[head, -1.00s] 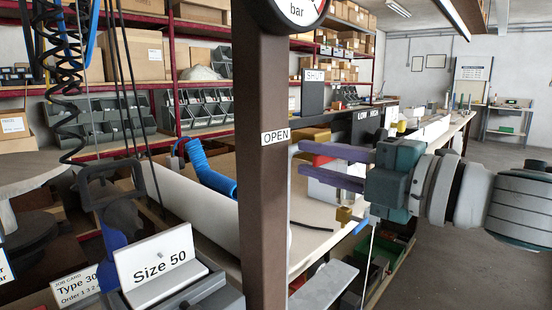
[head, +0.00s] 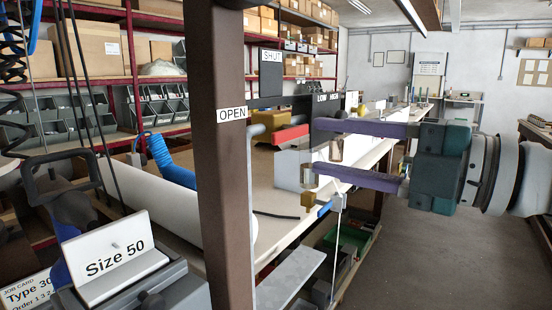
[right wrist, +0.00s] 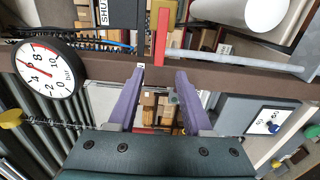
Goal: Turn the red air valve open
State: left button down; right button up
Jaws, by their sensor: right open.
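The red valve lever (head: 290,135) lies level beside a yellow valve body (head: 270,122), between the OPEN label (head: 232,115) on the brown post and the SHUT plate (head: 271,70). My right gripper (head: 318,148) is open and empty, to the right of the lever, with its purple fingers pointing left. In the right wrist view the red lever (right wrist: 160,38) shows beyond and between the two open fingertips (right wrist: 160,74), apart from them. My left gripper is not in view.
The brown post (head: 226,200) stands left of the lever. A pressure gauge (right wrist: 45,67) shows in the right wrist view. Floor at right is clear.

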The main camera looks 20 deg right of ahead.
jog(key=shift+v, duration=0.85)
jog(key=s+d+f+m+g+h+p, duration=0.25)
jog(key=s+f+m+h, duration=0.45)
jog(key=f+m+h, duration=0.8)
jog(key=s+a+f+m+g+y+p, duration=0.1)
jog(key=s+a+m+g+y, duration=0.1)
jog(key=s+m+g, duration=0.45)
jog(key=s+a+f+m+g+y, duration=0.1)
jog(key=s+m+g+y, duration=0.15)
jog(key=s, duration=0.75)
jog(key=w+p+v, duration=0.2)
jog(key=p+v, duration=1)
jog(key=w+a+r+p+v, duration=0.1)
jog(key=w+p+v, duration=0.2)
jog(key=p+v, duration=0.9)
jog(key=w+r+p+v, duration=0.1)
jog(key=w+p+v, duration=0.2)
jog(key=p+v, duration=0.9)
jog(key=shift+w+r+t+p, duration=0.2)
jog(key=shift+w+t+p, duration=0.25)
jog(key=shift+p, duration=0.45)
